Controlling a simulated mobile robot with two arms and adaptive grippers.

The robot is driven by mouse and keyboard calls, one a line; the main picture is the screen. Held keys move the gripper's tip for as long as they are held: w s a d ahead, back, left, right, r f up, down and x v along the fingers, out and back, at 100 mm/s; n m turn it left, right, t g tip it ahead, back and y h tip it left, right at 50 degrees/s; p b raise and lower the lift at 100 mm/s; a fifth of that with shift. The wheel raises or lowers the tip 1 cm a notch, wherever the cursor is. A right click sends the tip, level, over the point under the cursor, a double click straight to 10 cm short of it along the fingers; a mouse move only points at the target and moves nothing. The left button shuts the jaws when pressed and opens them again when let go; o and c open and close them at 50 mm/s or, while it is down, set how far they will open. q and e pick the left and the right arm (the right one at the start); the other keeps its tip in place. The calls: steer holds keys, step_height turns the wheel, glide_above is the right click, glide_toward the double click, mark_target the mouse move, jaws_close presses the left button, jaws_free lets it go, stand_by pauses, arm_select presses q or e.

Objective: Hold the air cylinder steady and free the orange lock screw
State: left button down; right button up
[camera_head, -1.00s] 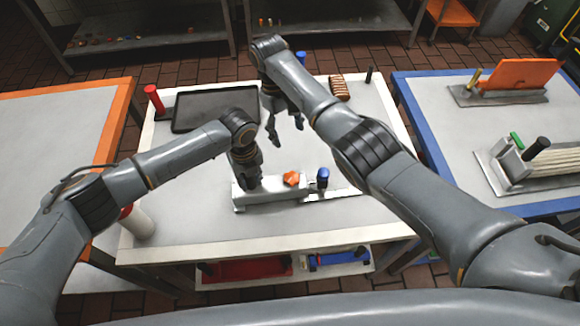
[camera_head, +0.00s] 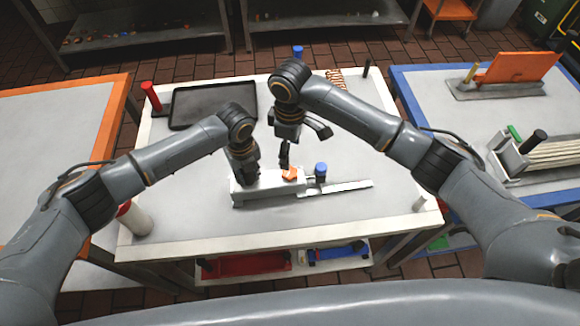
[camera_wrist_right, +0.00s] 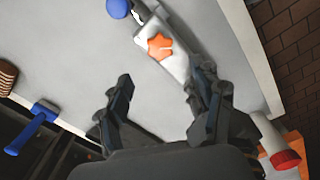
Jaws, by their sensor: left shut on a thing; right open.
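The air cylinder (camera_head: 268,186) is a pale block lying on the white table, with a blue-capped rod end (camera_head: 321,170) at its right. The orange lock screw (camera_head: 290,173) sits on top of it near the right end. My left gripper (camera_head: 245,181) is shut on the left part of the cylinder and hides some of it. My right gripper (camera_head: 303,146) is open and empty, above and behind the screw. In the right wrist view the screw (camera_wrist_right: 160,46) and part of the cylinder (camera_wrist_right: 178,68) lie beyond the open fingers (camera_wrist_right: 160,80), apart from them.
A ridged brown item (camera_head: 335,78) is at the back. A white post with a red end (camera_head: 135,219) stands at the front left.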

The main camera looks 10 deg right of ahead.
mark_target(290, 172)
step_height(290, 172, down, 9)
steer(key=shift+f, duration=0.1)
stand_by(0.3)
